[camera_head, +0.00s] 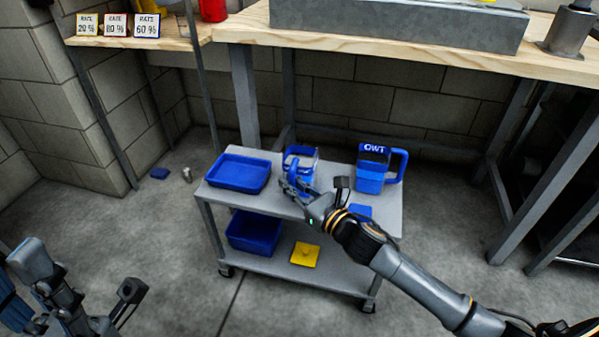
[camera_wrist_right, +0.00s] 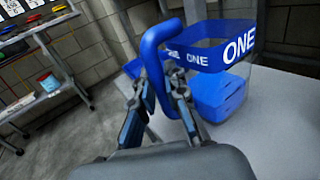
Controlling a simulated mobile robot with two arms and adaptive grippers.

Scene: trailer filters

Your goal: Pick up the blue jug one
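The blue jug one (camera_head: 301,153) is a clear jug with a blue band reading ONE and a blue handle. It stands upright on the grey cart (camera_head: 330,202). In the right wrist view, the jug (camera_wrist_right: 212,45) is close, and its handle passes between my fingers. My right gripper (camera_head: 295,186) is at the handle; in the wrist view the fingers (camera_wrist_right: 158,85) lie close against both sides, appearing shut on it. Blue contents show inside the jug. Part of my left arm is at the bottom left; its fingers cannot be made out clearly.
A second blue jug (camera_head: 371,171) stands to the right on the cart. A blue tray (camera_head: 240,173) is to the left. A blue bin (camera_head: 254,232) and yellow piece (camera_head: 304,254) are on the lower shelf. The wooden workbench (camera_head: 400,47) overhangs behind.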

